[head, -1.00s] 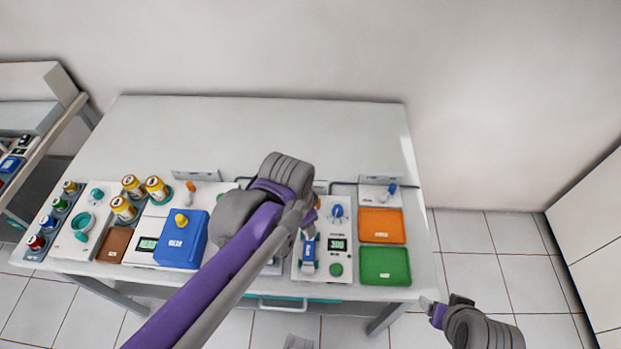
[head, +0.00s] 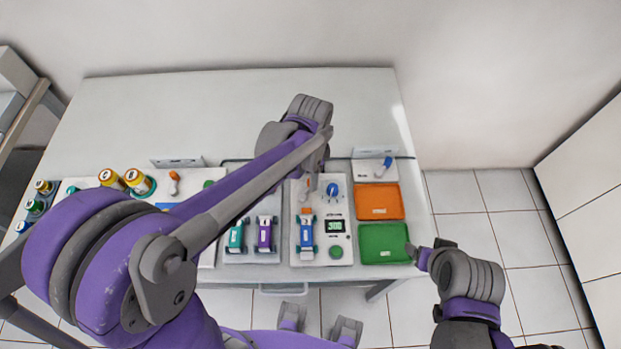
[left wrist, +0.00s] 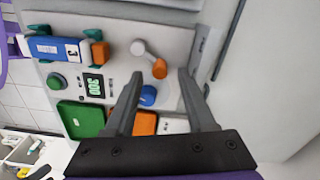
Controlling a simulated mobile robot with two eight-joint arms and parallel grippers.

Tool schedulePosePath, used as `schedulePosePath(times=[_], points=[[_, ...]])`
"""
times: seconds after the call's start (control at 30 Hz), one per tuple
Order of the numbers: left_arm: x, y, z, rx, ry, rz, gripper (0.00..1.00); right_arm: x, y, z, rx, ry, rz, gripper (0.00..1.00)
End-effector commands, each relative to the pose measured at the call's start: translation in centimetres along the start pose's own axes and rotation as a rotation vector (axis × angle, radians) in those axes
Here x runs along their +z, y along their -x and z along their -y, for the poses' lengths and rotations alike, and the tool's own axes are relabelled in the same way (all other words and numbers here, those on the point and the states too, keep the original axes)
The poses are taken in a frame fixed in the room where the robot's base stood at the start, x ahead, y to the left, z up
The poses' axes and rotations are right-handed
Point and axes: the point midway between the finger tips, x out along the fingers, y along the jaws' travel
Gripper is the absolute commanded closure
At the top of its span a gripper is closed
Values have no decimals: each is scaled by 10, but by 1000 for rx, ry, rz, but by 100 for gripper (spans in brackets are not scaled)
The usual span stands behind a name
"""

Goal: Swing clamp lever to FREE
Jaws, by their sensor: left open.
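The clamp lever (left wrist: 150,60), grey with an orange tip, is on the white panel in the left wrist view. My left gripper (left wrist: 160,73) is open and empty, with its fingertips apart on both sides of the orange tip. I cannot tell if they touch it. No FREE marking is legible. My right gripper (head: 428,251) is out to the right of the table; its jaw gap is unclear.
A blue knob (head: 333,189) and a green display (head: 335,226) are close to the lever. Orange (head: 379,200) and green (head: 384,243) trays are to the right. The back of the table is clear.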

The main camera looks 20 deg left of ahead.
Motion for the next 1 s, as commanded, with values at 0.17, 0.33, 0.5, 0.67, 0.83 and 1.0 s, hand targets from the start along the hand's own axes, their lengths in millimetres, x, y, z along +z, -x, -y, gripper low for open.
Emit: schedulePosePath(times=[0.17, 0.33, 0.5, 0.67, 0.83, 1.0], points=[[0, -22, 0, 0, 0, 0, 45, 2, -2, 0, 0, 0, 2, 28], [0, -27, 0, 0, 1, 0, 45, 2, -2, 0, 0, 0, 2, 28], [0, -27, 0, 0, 1, 0, 45, 2, -2, 0, 0, 0, 2, 28], [0, -27, 0, 0, 1, 0, 66, 2, -2, 0, 0, 0, 2, 28], [0, -27, 0, -1, 1, 0, 97, 2, -2, 0, 0, 0, 2, 28], [0, -27, 0, -1, 1, 1, 100, 2, -2, 0, 0, 0, 2, 28]])
